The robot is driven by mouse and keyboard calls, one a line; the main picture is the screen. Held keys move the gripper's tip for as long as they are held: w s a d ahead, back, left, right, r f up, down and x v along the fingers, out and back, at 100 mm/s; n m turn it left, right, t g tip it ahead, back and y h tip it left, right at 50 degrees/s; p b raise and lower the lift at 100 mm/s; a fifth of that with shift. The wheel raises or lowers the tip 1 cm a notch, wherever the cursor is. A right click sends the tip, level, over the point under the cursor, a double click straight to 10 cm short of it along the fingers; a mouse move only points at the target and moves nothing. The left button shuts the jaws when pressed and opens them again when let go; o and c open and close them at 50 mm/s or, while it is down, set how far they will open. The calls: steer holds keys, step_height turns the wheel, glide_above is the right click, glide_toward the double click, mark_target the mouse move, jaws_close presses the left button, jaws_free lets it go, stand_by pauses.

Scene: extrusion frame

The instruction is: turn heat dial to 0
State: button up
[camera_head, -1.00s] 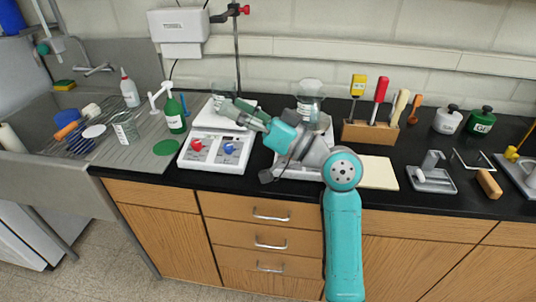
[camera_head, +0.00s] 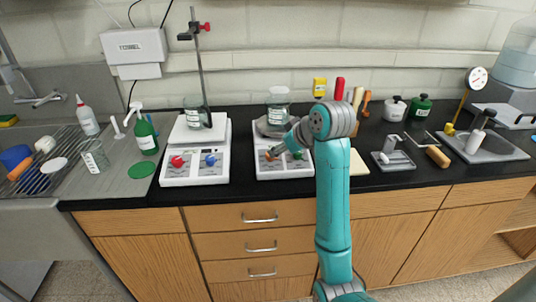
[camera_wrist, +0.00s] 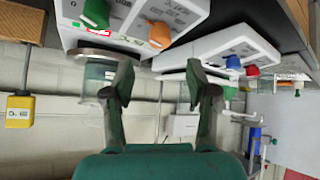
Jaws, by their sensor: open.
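Two white hotplates stand on the black counter. The right hotplate (camera_head: 262,172) has an orange dial (camera_wrist: 158,33) and a green dial (camera_wrist: 95,12) on its front panel, large in the wrist view. The left hotplate (camera_head: 195,179) has a red dial (camera_head: 177,161) and a blue dial (camera_head: 211,159). My gripper (camera_head: 276,152) is at the front of the right hotplate, by its dials. In the wrist view my gripper (camera_wrist: 156,82) is open, with nothing between its fingers, apart from both dials. My arm partly hides the right hotplate in the head view. The dial markings are too small to read.
A glass beaker (camera_head: 278,97) stands on the right hotplate and another (camera_head: 196,116) on the left one, beside a clamp stand (camera_head: 200,60). A green bottle (camera_head: 146,136) stands left. A tool block, jars (camera_head: 395,108) and a small tray (camera_head: 396,160) are to the right.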

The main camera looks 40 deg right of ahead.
steer(key=x, duration=0.8)
steer(key=shift+w+f, duration=0.2)
steer(key=shift+w, duration=0.05)
jaws_close()
